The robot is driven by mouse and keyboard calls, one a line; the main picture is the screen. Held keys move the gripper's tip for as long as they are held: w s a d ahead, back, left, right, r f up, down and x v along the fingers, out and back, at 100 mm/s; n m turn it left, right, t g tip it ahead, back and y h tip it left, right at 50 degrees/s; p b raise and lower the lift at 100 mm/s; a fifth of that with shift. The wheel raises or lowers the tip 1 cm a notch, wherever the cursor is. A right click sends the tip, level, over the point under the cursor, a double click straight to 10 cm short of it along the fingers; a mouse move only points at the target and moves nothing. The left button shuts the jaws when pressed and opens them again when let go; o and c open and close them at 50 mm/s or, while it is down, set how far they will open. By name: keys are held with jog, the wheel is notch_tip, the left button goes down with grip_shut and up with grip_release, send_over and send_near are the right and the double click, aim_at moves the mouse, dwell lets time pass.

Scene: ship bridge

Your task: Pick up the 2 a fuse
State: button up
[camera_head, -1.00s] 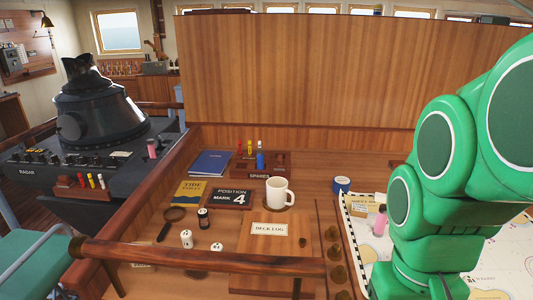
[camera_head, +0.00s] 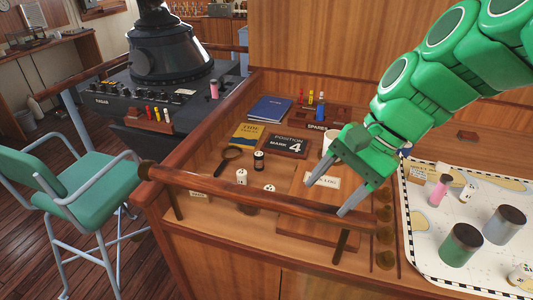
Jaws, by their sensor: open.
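A second small wooden holder (camera_head: 148,123) on the radar console carries several red, yellow and white pieces (camera_head: 157,114). No rating is readable, so I cannot tell which is the 2 A fuse. My gripper is apart from both holders.
A wooden rail (camera_head: 260,195) runs along the desk's front. Two large cans (camera_head: 461,243) stand on the chart at right.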

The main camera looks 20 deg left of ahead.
jog(key=w+a+m+y, duration=0.4)
jog(key=w+a+m, duration=0.1)
jog(key=w+a, duration=0.55)
jog(key=m+y, duration=0.4)
jog(key=m, duration=0.3)
send_over(240, 171)
jog(key=d, duration=0.6)
jog(key=f, duration=1.8)
jog(key=shift+w+a+f, duration=0.1)
jog(key=shift+w+f, duration=0.25)
jog(key=shift+f, duration=0.05)
jog(key=shift+a+f, duration=0.35)
jog(key=shift+x, duration=3.5)
jog(key=c, duration=1)
jog(key=shift+c, duration=0.2)
jog(key=shift+r, duration=0.15)
